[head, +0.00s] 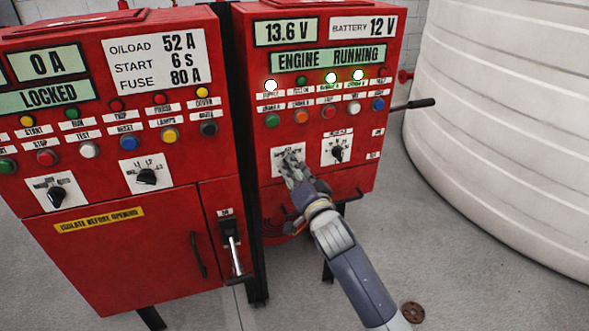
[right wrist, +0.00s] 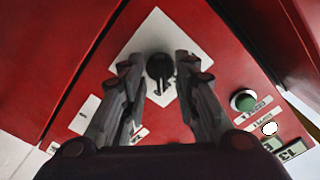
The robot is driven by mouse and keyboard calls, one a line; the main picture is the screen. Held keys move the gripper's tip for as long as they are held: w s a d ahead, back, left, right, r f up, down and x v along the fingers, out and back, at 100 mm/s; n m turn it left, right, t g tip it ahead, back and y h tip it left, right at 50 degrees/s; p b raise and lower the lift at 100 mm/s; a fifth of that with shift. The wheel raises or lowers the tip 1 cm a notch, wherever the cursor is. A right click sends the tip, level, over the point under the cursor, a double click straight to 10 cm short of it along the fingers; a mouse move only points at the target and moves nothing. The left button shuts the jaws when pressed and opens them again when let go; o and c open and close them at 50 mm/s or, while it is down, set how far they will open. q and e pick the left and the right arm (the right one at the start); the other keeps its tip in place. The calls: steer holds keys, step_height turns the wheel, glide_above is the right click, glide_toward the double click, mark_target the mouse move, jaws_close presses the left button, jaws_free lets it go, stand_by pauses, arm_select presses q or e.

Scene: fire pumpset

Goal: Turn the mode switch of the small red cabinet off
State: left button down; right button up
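The small red cabinet (head: 262,190) stands right of the larger one, its display reading ENGINE RUNNING. My right gripper (head: 291,168) is at its left rotary switch plate (head: 277,155) and hides the knob in the head view. In the right wrist view the black knob (right wrist: 159,66) sits on its white plate (right wrist: 155,28) between the two open fingers, with a gap on each side. A second black rotary knob (head: 337,153) is on the plate to the right. The labels are too small to read, so I cannot tell which is marked mode. My left gripper is out of view.
A larger red cabinet (head: 120,235) with two rotary knobs stands at left. Rows of buttons and lamps, including a green button (right wrist: 243,100), lie above the gripped area. A black lever (head: 412,104) sticks out at right, near a white tank (head: 500,130).

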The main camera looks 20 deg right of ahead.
jaws_close()
steer(key=shift+n, duration=0.4)
steer(key=n+p, duration=0.3)
steer(key=n, duration=0.4)
steer(key=shift+r+n, duration=0.1)
steer(key=shift+n, duration=0.3)
stand_by(0.3)
jaws_free()
